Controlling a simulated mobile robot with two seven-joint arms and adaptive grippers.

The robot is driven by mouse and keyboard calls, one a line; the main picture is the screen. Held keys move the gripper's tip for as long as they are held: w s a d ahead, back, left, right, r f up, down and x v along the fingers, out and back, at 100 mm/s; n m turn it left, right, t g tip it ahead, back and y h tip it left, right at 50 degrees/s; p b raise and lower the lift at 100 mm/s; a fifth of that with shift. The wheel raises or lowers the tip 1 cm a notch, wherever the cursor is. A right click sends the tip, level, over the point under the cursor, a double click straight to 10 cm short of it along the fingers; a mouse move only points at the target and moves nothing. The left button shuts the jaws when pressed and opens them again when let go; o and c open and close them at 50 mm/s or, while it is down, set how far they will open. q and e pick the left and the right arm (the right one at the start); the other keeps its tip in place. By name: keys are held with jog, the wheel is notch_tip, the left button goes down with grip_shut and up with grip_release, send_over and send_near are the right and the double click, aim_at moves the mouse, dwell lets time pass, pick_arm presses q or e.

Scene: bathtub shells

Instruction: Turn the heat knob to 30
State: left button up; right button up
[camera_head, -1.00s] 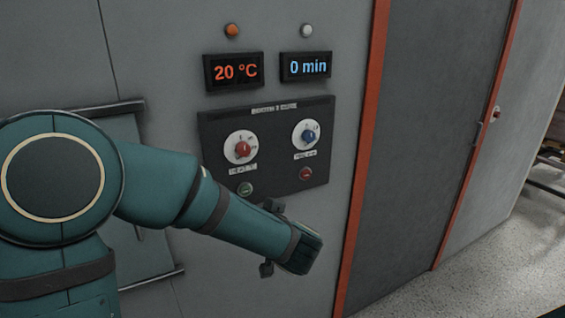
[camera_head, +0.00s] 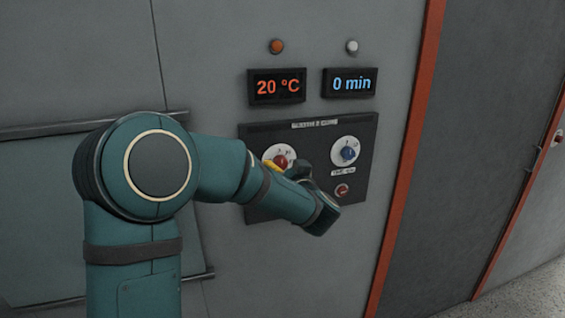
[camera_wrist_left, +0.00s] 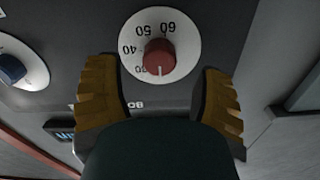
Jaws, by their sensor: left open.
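The red heat knob (camera_head: 283,162) sits on a white dial at the left of the dark control panel (camera_head: 361,192). In the head view my left gripper (camera_head: 283,165) is at this knob and partly covers its dial. In the left wrist view the picture is upside down; the red knob (camera_wrist_left: 160,57) lies between the two yellow fingers of my open left gripper (camera_wrist_left: 156,72), with a gap on both sides. The knob's white pointer line faces down there. The temperature display (camera_head: 277,87) reads 20 °C. My right gripper is out of view.
The blue knob (camera_head: 348,153) is just right of the heat knob, with a red button (camera_head: 342,189) below it. The time display (camera_head: 349,83) reads 0 min. A handle bar (camera_head: 50,131) is on the left wall. A red-edged dark door (camera_head: 478,130) is at right.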

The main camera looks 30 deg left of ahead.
aim_at(281, 163)
pick_arm(q)
jog(key=shift+x, duration=1.25)
jog(key=shift+c, duration=0.2)
grip_shut()
jog(key=shift+f+m+b, duration=0.1)
jog(key=shift+m+b, duration=0.2)
jog(key=shift+b, duration=0.3)
jog(key=m+b, duration=0.4)
jog(key=b, duration=0.3)
jog(key=shift+f, duration=0.1)
jog(key=shift+w+m+b, duration=0.1)
jog(key=shift+m+b, duration=0.25)
jog(key=shift+m, duration=0.65)
jog(key=shift+r+m, duration=0.25)
jog(key=shift+m, duration=1.35)
